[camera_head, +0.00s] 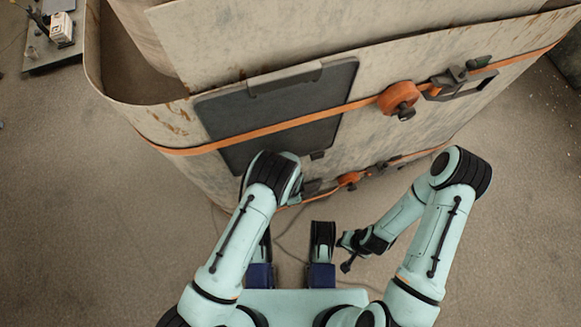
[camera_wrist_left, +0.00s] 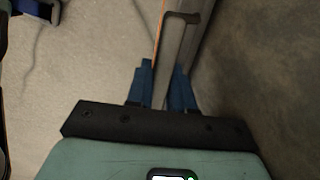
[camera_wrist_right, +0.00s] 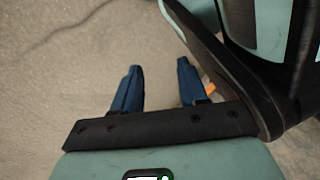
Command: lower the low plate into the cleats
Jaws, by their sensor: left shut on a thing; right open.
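My left gripper (camera_wrist_left: 162,84) is shut on the edge of a grey plate (camera_wrist_left: 176,52), with one blue finger on each face. In the head view the left forearm hides this gripper and most of what it holds. A dark flat plate (camera_head: 315,105) lies against the side of the worn beige vessel (camera_head: 215,45), under an orange strap. I cannot tell whether this is the held plate. My right gripper (camera_wrist_right: 158,85) is open and empty over the floor.
An upper orange strap (camera_head: 235,135) with an orange ratchet (camera_head: 398,98) and a dark buckle (camera_head: 460,80) crosses the vessel. A lower strap has another ratchet (camera_head: 350,178). A cart (camera_head: 55,50) stands at the far left. The floor (camera_head: 95,210) at left is clear.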

